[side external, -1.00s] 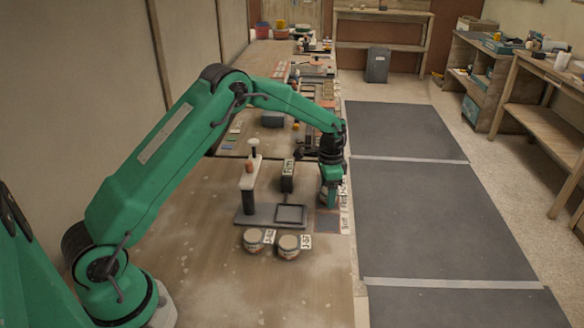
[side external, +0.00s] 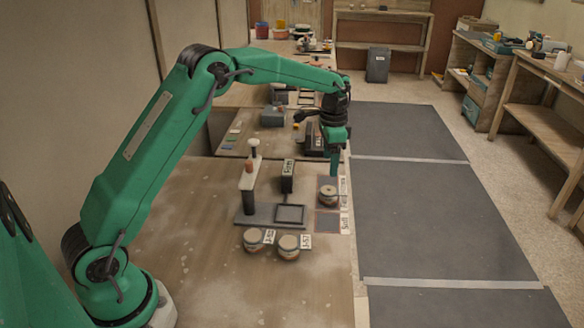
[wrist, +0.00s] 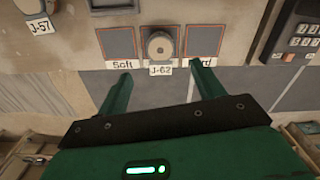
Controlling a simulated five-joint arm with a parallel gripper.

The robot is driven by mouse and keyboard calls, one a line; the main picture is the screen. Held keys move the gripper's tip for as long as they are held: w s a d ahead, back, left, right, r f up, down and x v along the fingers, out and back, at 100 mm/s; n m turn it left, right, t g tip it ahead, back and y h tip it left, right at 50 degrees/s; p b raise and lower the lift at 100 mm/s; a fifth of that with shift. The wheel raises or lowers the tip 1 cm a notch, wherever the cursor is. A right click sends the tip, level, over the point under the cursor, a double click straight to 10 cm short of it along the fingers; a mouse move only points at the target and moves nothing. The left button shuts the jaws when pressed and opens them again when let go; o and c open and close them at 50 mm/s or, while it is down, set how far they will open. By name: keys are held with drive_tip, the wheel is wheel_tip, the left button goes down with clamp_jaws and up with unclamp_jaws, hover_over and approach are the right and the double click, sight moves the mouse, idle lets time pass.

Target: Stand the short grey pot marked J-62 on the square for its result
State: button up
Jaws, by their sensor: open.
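Two similar pots, (side external: 253,240) and (side external: 288,247), stand in front of a dark-based press stand (side external: 248,205) with a small display (side external: 288,176). A keypad device (wrist: 299,36) is at the right of the wrist view. The table's right edge is close to the squares.

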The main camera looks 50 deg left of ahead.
drive_tip(key=shift+r, duration=0.7)
drive_tip(key=s+d+r+n+t, duration=0.2)
drive_tip(key=s+r+n+t, duration=0.1)
drive_tip(key=s+r, duration=1.1)
drive_tip(key=s+f+n+t, duration=0.1)
drive_tip(key=s+n, duration=0.1)
drive_tip(key=s, duration=0.8)
drive_tip(key=s+d+f+n+t, duration=0.1)
drive_tip(key=s, duration=1)
drive_tip(key=shift+d+f+n+t, duration=0.25)
drive_tip(key=shift+f+n+t, duration=0.05)
drive_tip(key=shift+n, duration=0.1)
